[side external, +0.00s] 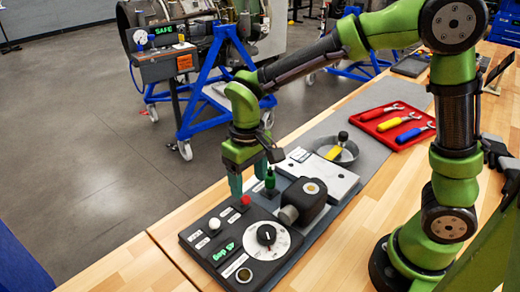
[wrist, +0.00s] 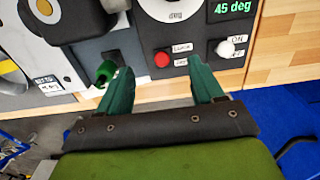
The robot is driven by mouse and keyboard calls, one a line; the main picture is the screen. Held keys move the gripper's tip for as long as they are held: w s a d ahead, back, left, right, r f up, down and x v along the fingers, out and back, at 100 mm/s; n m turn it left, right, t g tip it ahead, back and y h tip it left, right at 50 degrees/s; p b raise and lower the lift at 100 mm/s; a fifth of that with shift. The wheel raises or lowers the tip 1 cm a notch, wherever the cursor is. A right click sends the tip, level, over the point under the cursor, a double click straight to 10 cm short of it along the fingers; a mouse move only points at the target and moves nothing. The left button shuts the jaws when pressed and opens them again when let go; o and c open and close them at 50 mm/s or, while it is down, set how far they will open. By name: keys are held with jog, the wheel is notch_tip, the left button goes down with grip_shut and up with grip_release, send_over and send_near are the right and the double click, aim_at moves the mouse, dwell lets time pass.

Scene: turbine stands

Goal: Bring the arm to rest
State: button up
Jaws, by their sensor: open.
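My gripper (side external: 248,182) is at the end of my green arm, above the far-left edge of a dark control panel (side external: 222,226) on the wooden bench. Its two teal fingers point down and are apart with nothing between them; they also show in the wrist view (wrist: 159,88). The panel has a red button (side external: 246,200), a white knob (side external: 214,223) and a round dial (side external: 267,236). A green knob (side external: 269,180) stands close to the right of the fingers; in the wrist view it (wrist: 105,72) is just left of the left finger.
A black block (side external: 308,197) and a white plate (side external: 330,178) sit behind the panel. A blue-framed stand (side external: 200,105) is on the floor. The bench's front left (side external: 130,268) is clear.

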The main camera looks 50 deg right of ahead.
jog(key=s+d+r+m+t+y, duration=0.2)
jog(key=s+d+r+m+t, duration=0.2)
jog(key=s+d+r+t, duration=0.3)
jog(key=s+d+r, duration=0.2)
jog(key=s+r, duration=0.2)
jog(key=s, duration=0.1)
jog(key=shift+d+r, duration=0.15)
jog(key=shift+c, duration=0.2)
dwell(0.6)
